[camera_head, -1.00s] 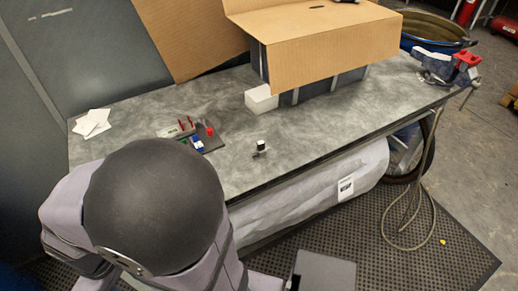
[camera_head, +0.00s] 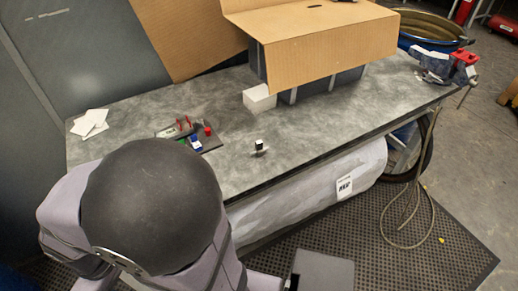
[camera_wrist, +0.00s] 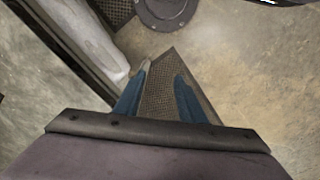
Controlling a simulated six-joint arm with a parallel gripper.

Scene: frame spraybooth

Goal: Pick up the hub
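A small black-and-white object (camera_head: 259,146) stands alone on the grey table (camera_head: 320,128) near its front edge; I cannot tell for certain whether it is the hub. A dark tray (camera_head: 211,143) to its left holds several small parts, among them a red one (camera_head: 208,130) and a blue-and-white one (camera_head: 196,142). My gripper (camera_wrist: 163,71) shows in the wrist view, with two blue fingers apart and nothing between them. It points down toward the floor mat, and none of the table parts show in that view.
A cardboard-topped box structure (camera_head: 325,50) stands at the back of the table, with a white block (camera_head: 259,98) at its left. White papers (camera_head: 90,123) lie at the left end. The tabletop right of the small object is clear.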

